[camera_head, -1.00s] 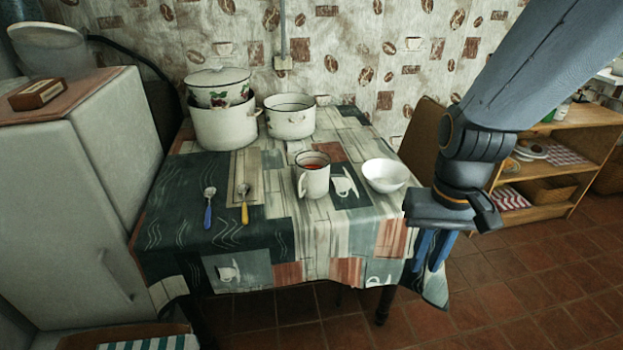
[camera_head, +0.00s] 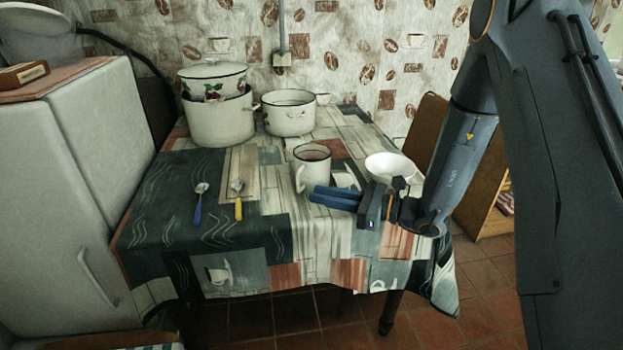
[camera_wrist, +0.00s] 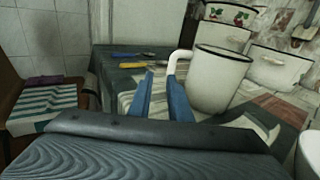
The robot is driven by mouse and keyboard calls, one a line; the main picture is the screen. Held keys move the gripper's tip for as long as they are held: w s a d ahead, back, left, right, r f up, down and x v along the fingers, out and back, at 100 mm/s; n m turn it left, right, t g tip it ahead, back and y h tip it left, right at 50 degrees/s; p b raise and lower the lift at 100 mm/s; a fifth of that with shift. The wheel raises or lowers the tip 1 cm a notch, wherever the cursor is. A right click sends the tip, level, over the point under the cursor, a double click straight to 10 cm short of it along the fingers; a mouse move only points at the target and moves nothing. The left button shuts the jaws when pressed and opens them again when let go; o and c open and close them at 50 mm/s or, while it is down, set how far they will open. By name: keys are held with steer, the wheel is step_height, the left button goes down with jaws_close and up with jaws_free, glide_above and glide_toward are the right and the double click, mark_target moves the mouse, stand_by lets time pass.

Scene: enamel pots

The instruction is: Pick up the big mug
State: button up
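The big mug (camera_head: 313,168) is white with a dark rim and stands upright on the table, its handle on the left side in the head view. In the wrist view the mug (camera_wrist: 218,82) is just right of centre, with its handle toward the fingertips. My gripper (camera_head: 322,196) is level, its blue fingers pointing left at the front of the mug's lower part. In the wrist view my gripper (camera_wrist: 159,76) is open with nothing between the fingers; the right fingertip is close to the handle. I cannot tell whether they touch.
A white bowl (camera_head: 392,167) is right of the mug, close to my gripper. Two pots, a large one (camera_head: 220,122) and a smaller one (camera_head: 290,113), stand at the back. A blue spoon (camera_head: 198,208) and a yellow-handled one (camera_head: 238,205) lie left. The table's front-middle is clear.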

steer(key=shift+w+d+f+m+t, duration=0.15)
steer(key=shift+w+m+t, duration=0.05)
steer(key=shift+w, duration=0.15)
steer(key=shift+w+d+f+m+t, duration=0.1)
steer(key=shift+w+f+m+t, duration=0.1)
steer(key=shift+w, duration=0.15)
steer(key=shift+w+a+r, duration=0.1)
steer(key=shift+w, duration=0.2)
steer(key=x, duration=0.6)
steer(key=shift+r+p, duration=0.1)
steer(key=shift+p, duration=0.2)
steer(key=shift+p+x, duration=0.4)
steer(key=shift+x, duration=2.4)
jaws_close()
